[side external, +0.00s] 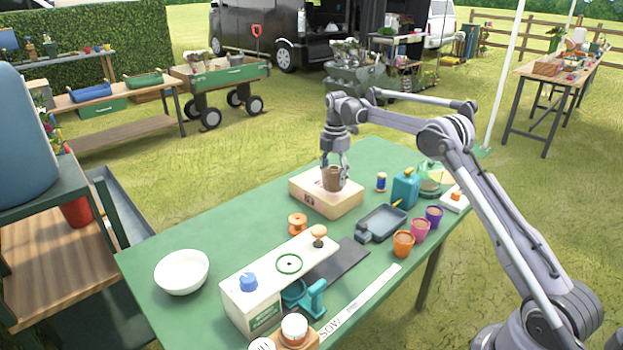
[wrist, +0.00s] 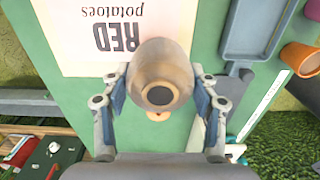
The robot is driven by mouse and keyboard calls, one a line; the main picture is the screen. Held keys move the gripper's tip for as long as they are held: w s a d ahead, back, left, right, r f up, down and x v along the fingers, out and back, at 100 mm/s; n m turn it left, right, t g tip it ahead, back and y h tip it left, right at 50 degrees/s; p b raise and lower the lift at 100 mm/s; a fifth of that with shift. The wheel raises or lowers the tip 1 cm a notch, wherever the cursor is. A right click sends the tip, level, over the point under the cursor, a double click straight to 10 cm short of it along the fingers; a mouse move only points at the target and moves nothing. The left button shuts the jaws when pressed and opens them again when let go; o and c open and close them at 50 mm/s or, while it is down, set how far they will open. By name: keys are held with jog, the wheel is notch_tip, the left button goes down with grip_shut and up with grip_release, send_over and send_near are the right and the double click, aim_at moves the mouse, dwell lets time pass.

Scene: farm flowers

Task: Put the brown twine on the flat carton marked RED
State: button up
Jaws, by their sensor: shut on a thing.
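The brown twine (side external: 332,179), a rounded tan-brown roll, is between the fingers of my gripper (side external: 334,170). In the wrist view the twine (wrist: 158,78) shows end-on with a dark round hole, and my gripper (wrist: 159,92) is shut on it from both sides. The flat carton (side external: 342,199) is pale and lies on the green table below the twine. In the wrist view the carton (wrist: 75,45) reads "RED potatoes" upside down, and the twine covers part of its near edge. I cannot tell whether the twine touches the carton top.
An orange spool (side external: 297,223) stands in front of the carton. A dark tray (side external: 382,222), a blue can (side external: 405,190) and a small blue spool (side external: 381,182) are to the right. A long cream box (side external: 280,282) and a white bowl (side external: 181,272) are nearer the front.

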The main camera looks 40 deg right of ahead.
jog(key=shift+f, duration=0.8)
jog(key=shift+f, duration=0.1)
jog(key=o, duration=1.2)
